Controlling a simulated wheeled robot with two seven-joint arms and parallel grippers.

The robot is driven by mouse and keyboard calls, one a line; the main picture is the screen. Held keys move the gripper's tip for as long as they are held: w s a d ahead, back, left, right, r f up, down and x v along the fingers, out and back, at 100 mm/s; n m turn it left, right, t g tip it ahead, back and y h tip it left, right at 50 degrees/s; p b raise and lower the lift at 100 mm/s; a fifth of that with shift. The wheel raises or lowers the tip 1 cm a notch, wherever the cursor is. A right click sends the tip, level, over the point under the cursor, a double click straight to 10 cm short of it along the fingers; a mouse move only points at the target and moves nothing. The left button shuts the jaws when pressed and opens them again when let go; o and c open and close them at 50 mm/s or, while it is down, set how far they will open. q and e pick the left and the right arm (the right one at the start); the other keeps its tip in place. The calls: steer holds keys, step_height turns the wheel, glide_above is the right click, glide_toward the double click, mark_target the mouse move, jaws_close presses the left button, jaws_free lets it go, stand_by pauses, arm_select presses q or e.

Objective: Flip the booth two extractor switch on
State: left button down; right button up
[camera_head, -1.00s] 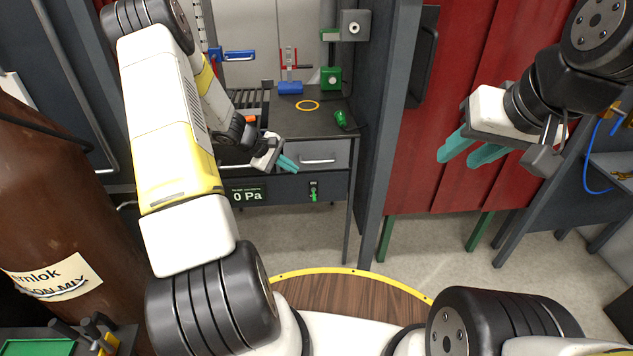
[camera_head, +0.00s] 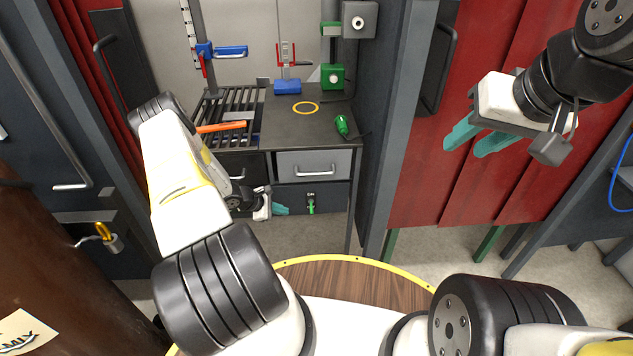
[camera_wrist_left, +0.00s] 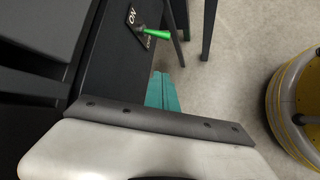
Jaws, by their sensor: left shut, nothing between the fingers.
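The extractor switch (camera_head: 311,204) is a green lever on a small black plate, on the dark front panel below the bench drawer. It also shows in the left wrist view (camera_wrist_left: 157,35), with "ON" printed at the plate's upper end. The lever leans away from that word, towards the plate's lower end. My left gripper (camera_head: 282,210) is shut and empty, with its teal fingers just left of the switch and apart from it. The fingers also show in the left wrist view (camera_wrist_left: 160,88), below the lever. My right gripper (camera_head: 476,140) is open and empty before the red curtain.
The bench (camera_head: 377,113) carries an orange-handled tool (camera_head: 220,127), a yellow ring (camera_head: 305,108) and a green tool (camera_head: 342,125). A grey drawer (camera_head: 313,164) is above the switch panel. A bench leg and dark post stand to the right. Floor in front is clear.

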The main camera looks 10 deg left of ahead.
mark_target(311, 208)
arm_select(q)
steer(key=shift+w+f, duration=0.1)
steer(key=shift+w, duration=0.1)
steer(key=x, duration=0.3)
steer(key=d+x, duration=0.1)
steer(key=x, duration=0.2)
steer(key=r+x, duration=0.1)
steer(key=x, duration=0.2)
steer(key=shift+d, duration=0.35)
steer(key=shift+s+d+r, duration=0.1)
steer(key=shift+d+r, duration=0.5)
steer(key=shift+r, duration=0.05)
steer(key=shift+s, duration=0.1)
